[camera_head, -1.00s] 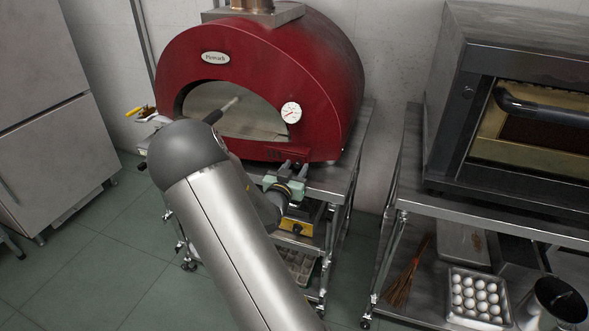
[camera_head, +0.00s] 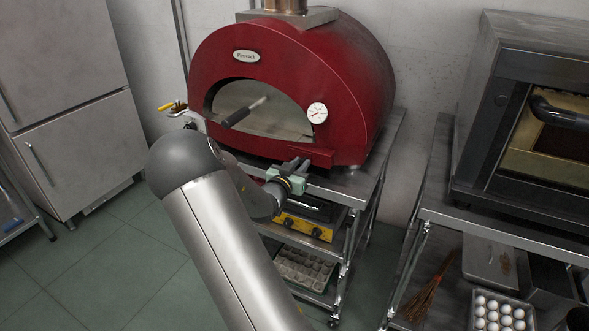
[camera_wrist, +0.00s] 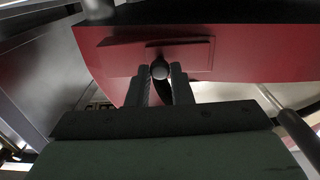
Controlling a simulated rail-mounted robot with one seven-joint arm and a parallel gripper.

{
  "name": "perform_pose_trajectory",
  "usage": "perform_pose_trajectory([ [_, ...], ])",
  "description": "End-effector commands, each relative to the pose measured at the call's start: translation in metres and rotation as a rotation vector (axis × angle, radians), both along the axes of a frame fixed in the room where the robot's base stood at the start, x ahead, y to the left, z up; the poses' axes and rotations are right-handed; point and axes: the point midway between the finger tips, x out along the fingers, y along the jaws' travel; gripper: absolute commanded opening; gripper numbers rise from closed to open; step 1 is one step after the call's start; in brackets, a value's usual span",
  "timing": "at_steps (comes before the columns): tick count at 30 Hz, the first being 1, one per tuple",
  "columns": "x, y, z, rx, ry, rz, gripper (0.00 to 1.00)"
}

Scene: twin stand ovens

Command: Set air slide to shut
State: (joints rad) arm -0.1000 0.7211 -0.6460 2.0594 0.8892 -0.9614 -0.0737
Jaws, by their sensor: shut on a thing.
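The air slide (camera_wrist: 185,58) is a red plate on the lower front of the red dome oven (camera_head: 345,60); in the head view its panel (camera_head: 318,156) sits below the gauge. A small dark round knob (camera_wrist: 160,70) stands out from it near its left part in the wrist view. My gripper (camera_wrist: 160,76) is shut on this knob, one finger on each side. In the head view my gripper (camera_head: 298,164) is at the panel's left end. No dark vent openings show clearly there now; the fingers hide part of the panel.
A steel cart (camera_head: 368,185) carries the oven, with a yellow-fronted unit (camera_head: 303,228) below my gripper. A handle (camera_head: 236,118) sticks out of the oven mouth. A second, dark oven (camera_head: 490,110) stands right. Green floor (camera_head: 110,255) is clear at left.

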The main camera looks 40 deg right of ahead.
Motion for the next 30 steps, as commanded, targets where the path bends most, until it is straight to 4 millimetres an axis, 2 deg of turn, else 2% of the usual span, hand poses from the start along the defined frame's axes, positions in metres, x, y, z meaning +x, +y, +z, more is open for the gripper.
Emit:
perform_pose_trajectory([
  [3,0.006,0.004,0.001,0.001,-0.002,0.015,0.00],
  [4,0.006,0.004,0.001,0.001,-0.002,0.016,0.28],
  [5,0.006,0.005,0.001,0.001,-0.002,0.016,0.36],
  [6,0.006,0.005,0.001,0.001,-0.002,0.016,0.40],
  [14,0.004,0.003,0.001,0.000,-0.001,0.011,0.40],
  [19,-0.001,0.016,0.001,0.001,-0.004,0.011,0.40],
  [23,-0.010,0.040,0.000,0.002,-0.003,0.014,0.40],
  [30,-0.033,0.095,0.000,0.003,-0.002,0.016,0.40],
])
